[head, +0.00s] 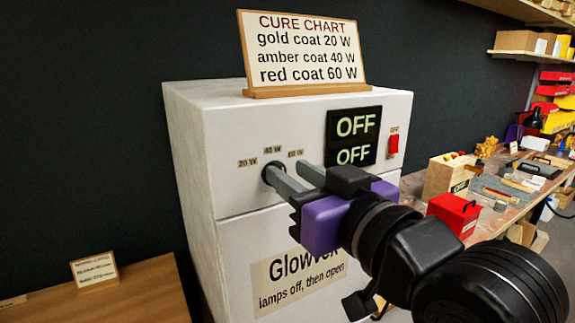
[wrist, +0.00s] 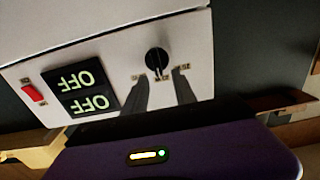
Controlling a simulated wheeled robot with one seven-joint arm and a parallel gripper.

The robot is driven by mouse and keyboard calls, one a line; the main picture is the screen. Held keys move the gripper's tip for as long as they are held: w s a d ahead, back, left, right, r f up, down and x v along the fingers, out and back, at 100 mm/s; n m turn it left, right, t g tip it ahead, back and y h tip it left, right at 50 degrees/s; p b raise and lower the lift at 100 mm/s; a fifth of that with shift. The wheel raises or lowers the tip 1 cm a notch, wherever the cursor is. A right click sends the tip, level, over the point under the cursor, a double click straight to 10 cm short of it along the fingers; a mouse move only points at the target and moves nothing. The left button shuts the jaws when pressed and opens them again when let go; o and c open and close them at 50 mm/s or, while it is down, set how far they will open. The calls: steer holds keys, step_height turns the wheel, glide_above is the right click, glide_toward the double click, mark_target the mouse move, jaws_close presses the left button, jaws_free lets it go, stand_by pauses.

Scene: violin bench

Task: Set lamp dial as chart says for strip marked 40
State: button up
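The dial (head: 267,172) is a dark round knob on the white lamp cabinet, below the labels 20 W, 40 W and 60 W. In the wrist view the dial (wrist: 157,60) appears upside down, and a pale mark seems to face the middle label. My gripper (head: 290,176) is open and empty, its two grey fingers reaching toward the dial. The fingers (wrist: 160,76) are apart, with the dial beyond and between their tips; I cannot tell whether they touch it. The chart (head: 303,52) reads gold 20 W, amber 40 W, red 60 W. No strip marked 40 is readable.
The display (head: 354,137) reads OFF twice, beside a red switch (head: 394,144). The lower panel says "lamps off, then open". A wooden table with a small sign (head: 95,270) stands left. A cluttered bench with a red box (head: 453,215) stands right.

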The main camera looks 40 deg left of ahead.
steer(key=shift+x, duration=1.15)
jaws_close()
steer(key=n+b, duration=0.2)
steer(key=n, duration=0.2)
steer(key=s+n+b, duration=0.1)
steer(key=n+b, duration=0.1)
steer(key=n, duration=0.1)
steer(key=f+n+b, duration=0.1)
steer(key=n+b, duration=0.2)
steer(key=n, duration=0.1)
steer(key=shift+s+a+n, duration=0.3)
steer(key=shift+s, duration=0.05)
steer(key=shift+n, duration=0.3)
